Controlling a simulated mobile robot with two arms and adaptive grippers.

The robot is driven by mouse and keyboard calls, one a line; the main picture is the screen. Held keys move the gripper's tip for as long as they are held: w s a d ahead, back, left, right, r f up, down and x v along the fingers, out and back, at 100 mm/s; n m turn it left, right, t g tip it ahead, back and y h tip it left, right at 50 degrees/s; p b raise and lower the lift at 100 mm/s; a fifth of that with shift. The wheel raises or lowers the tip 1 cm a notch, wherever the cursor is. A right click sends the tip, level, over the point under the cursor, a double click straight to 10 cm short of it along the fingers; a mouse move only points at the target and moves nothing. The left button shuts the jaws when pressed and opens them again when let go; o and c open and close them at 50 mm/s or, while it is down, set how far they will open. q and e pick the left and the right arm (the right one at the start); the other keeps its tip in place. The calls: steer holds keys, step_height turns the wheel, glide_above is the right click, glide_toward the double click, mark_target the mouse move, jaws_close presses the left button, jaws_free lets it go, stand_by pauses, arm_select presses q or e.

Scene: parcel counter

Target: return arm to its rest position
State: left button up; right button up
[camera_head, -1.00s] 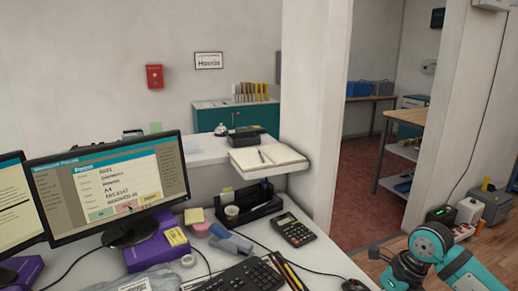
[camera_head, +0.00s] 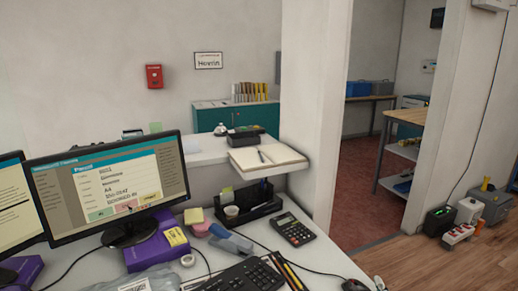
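Neither of my grippers is in the head view, and no part of my arms shows. The desk (camera_head: 318,262) with its monitor (camera_head: 112,187) fills the lower left. A keyboard (camera_head: 246,277), a calculator (camera_head: 293,229) and a black desk organizer (camera_head: 250,205) stand on it, with nothing of mine over them.
An open notebook (camera_head: 266,158) with a pen lies on the raised counter shelf. The wooden floor (camera_head: 420,262) at the lower right is clear. Beyond it, a power strip (camera_head: 458,234) and a grey box (camera_head: 492,205) stand by the wall. A doorway opens onto a red floor (camera_head: 365,205).

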steer(key=s+d+f+m+g+h, duration=0.15)
steer(key=s+f+m+g, duration=0.35)
steer(key=s+f+g, duration=0.5)
steer(key=s+a+f+m+g+y, duration=0.1)
steer(key=s+f+g, duration=0.1)
steer(key=s+f, duration=0.35)
steer(key=s+a+f+g+y, duration=0.1)
steer(key=s+f, duration=0.2)
steer(key=s, duration=0.5)
step_height(320, 180, down, 21)
steer(key=s+g+p, duration=0.1)
steer(key=g+p, duration=0.1)
steer(key=p, duration=0.1)
steer(key=s+d+f+g+p, duration=0.1)
steer(key=s+d+f+p, duration=0.1)
steer(key=s+f, duration=1.3)
steer(key=s, duration=0.2)
steer(key=shift+s+d+f+p, duration=0.3)
steer(key=shift+d+p, duration=0.05)
steer(key=shift+d, duration=0.05)
steer(key=shift+c, duration=0.4)
